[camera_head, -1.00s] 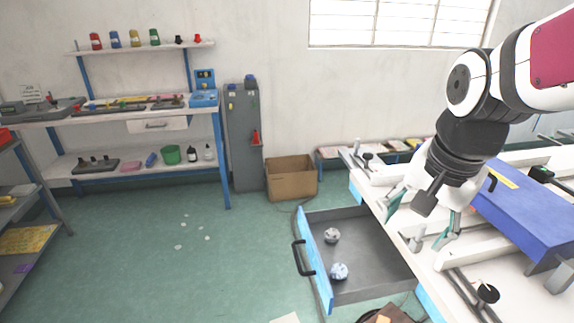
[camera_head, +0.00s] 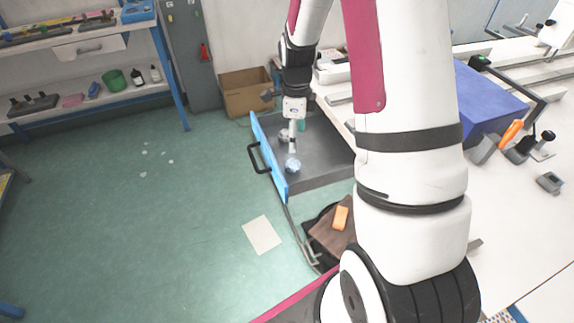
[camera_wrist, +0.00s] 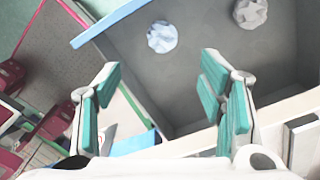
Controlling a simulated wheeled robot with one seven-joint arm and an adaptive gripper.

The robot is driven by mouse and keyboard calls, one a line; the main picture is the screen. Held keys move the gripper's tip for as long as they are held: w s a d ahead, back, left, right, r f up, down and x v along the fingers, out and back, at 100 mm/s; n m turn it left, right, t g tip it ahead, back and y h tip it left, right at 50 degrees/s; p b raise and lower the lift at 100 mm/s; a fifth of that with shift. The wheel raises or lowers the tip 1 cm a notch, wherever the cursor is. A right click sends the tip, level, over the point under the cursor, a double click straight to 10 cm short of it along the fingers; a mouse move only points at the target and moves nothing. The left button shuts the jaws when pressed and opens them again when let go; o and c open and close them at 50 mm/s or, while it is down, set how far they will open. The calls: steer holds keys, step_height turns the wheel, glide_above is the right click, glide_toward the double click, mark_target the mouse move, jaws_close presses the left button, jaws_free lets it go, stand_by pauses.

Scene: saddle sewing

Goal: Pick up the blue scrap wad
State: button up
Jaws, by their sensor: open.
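The pale blue scrap wad (camera_head: 293,165) lies in the open drawer (camera_head: 325,172), near its blue front panel. It also shows in the wrist view (camera_wrist: 162,37), near the drawer's blue edge. My gripper is over the drawer, pointing down. In the wrist view its green-padded fingers (camera_wrist: 160,78) are spread wide with nothing between them. The blue wad is ahead of the fingertips, apart from them.
The drawer's black handle (camera_head: 257,158) faces the open floor. A cardboard box (camera_head: 245,93) stands behind the drawer. A white table with a blue block (camera_head: 487,105) is on the right.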

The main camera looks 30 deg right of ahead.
glide_above(293, 161)
steer(key=f, duration=0.6)
steer(key=shift+s, duration=0.4)
steer(key=shift+w+f, duration=0.2)
steer(key=shift+f, duration=1.35)
steer(key=shift+w+f, duration=0.15)
steer(key=shift+f, duration=1.35)
steer(key=c, duration=0.8)
